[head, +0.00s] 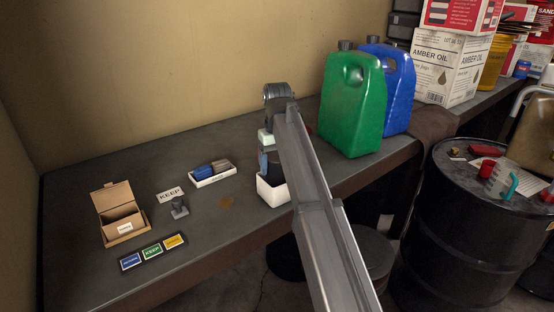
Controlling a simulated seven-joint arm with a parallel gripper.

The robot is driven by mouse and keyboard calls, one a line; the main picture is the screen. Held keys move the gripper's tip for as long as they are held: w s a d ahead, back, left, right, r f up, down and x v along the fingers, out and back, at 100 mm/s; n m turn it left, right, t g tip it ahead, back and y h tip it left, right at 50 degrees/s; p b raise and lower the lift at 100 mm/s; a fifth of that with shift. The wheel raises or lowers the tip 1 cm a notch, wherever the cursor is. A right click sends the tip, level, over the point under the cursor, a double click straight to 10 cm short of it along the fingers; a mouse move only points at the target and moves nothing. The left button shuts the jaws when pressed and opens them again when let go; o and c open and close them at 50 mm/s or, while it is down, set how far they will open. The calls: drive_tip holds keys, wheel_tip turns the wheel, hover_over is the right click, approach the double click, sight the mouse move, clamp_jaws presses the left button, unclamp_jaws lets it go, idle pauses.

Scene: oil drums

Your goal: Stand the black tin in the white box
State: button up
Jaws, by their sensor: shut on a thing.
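The white box (268,194) stands on the dark bench near its front edge, left of the green jug. The black tin (273,166) is upright at the white box, its lower part hidden behind the front wall. I cannot tell whether it rests on the box floor. My gripper (264,161) points down over the box and is shut on the black tin. My arm link crosses in front and hides the right side of the tin and of the box.
A green jug (350,110) and a blue jug (400,85) stand close on the right. To the left are a small tray with a blue item (212,173), a grey stamp (179,208), a KEEP card (170,195), an open cardboard box (122,225) and a label strip (153,251).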

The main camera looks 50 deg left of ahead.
drive_tip(key=o, duration=1.2)
drive_tip(key=shift+o, duration=0.2)
drive_tip(key=shift+r, duration=3.95)
